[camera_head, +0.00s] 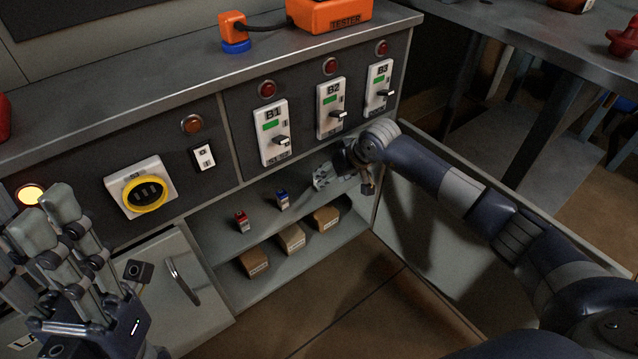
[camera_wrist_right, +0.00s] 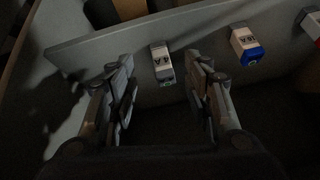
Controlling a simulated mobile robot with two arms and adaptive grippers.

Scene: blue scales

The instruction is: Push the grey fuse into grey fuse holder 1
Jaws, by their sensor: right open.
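The grey fuse (camera_wrist_right: 163,64) shows in the right wrist view as a small white body marked 4A with a grey end. I cannot make out which part is grey fuse holder 1.
A blue fuse (camera_head: 282,200) and a red fuse (camera_head: 241,221) stand on the same shelf (camera_head: 215,238). Small cardboard boxes (camera_head: 291,239) sit below. Breakers B1 (camera_head: 273,145), B2 (camera_head: 329,100) and B3 (camera_head: 379,82) are on the panel above. A cabinet door (camera_head: 420,225) stands open at right.

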